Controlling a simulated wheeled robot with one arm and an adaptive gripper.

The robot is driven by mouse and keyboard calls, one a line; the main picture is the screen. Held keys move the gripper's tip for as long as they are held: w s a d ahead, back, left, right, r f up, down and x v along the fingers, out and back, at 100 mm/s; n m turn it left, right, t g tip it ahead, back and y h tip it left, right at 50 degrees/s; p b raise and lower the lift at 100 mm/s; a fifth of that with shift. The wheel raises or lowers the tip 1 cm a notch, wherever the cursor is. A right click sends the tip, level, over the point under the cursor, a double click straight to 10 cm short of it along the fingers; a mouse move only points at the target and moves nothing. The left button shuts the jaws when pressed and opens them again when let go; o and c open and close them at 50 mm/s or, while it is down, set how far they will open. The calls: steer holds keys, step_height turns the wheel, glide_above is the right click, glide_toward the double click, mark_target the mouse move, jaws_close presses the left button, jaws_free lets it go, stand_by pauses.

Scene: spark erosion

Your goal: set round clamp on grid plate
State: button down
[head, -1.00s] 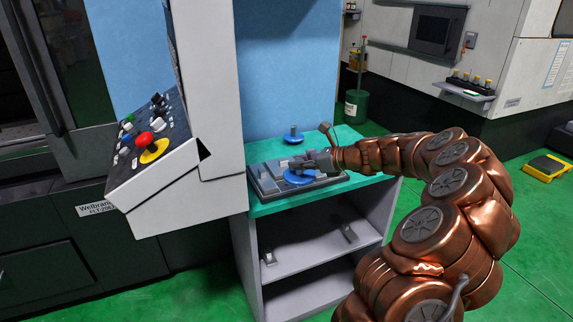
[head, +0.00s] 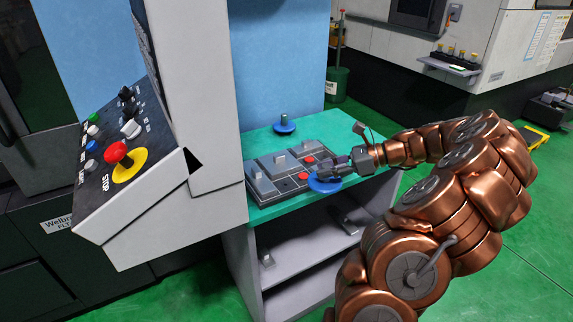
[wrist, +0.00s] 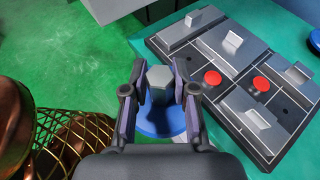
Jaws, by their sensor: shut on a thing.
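My gripper (head: 338,170) is shut on the round clamp, a blue disc (head: 323,185) with a grey hexagonal post. In the wrist view the fingers (wrist: 160,88) close on the post from both sides, and the blue base (wrist: 160,128) hangs below them. The grid plate (head: 262,196) lies on the teal table top. It is dark grey and carries grey blocks with upright tabs and red round pieces; it also shows at the right of the wrist view (wrist: 232,108). The clamp is beside the plate's near right side, apart from it in the wrist view. Its height is unclear.
A second blue disc with a post (head: 284,128) stands on the teal table (head: 262,143) behind the plate. A white machine panel with a red stop button (head: 117,152) is at left. Open shelves (head: 310,246) lie below the table top.

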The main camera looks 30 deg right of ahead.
steer(key=shift+w+a+f+p, duration=0.55)
steer(key=shift+w+a+f, duration=0.3)
steer(key=shift+w, duration=1.15)
steer(key=shift+w+a+f+p, duration=0.65)
steer(key=shift+w+a, duration=0.25)
steer(key=shift+w, duration=1.15)
steer(key=shift+w+a+f+p, duration=0.45)
steer(key=shift+w+a+f, duration=0.4)
steer(key=shift+w, duration=1.15)
steer(key=shift+f, duration=0.15)
steer(key=c, duration=0.9)
jaws_free()
steer(key=b+v, duration=0.2)
steer(key=v, duration=1)
steer(key=shift+r, duration=0.2)
